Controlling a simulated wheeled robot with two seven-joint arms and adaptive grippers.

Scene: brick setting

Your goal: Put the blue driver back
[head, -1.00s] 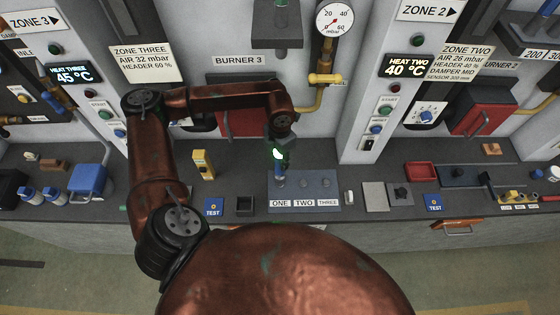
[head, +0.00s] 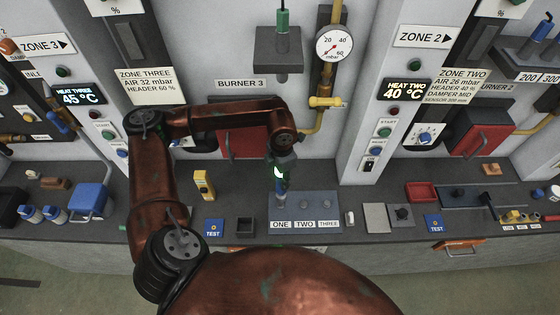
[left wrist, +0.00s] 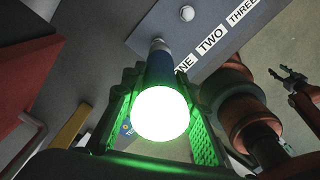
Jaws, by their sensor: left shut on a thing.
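My left gripper (head: 280,172) is shut on the blue driver (head: 281,188) and holds it upright over the left end of the grey plate (head: 318,199) marked ONE, TWO, THREE. In the left wrist view the driver's dark blue body (left wrist: 159,70) is between the fingers, behind a bright white-green glow, and its far end is by the plate near ONE. I cannot tell whether the driver touches the plate or is in its ONE place. My right gripper (left wrist: 288,74) shows small at the right of the left wrist view, fingers apart and empty.
A grey bracket (head: 268,57) with a green-handled tool (head: 283,20) is on the wall above. A red burner door (head: 240,135) is behind.

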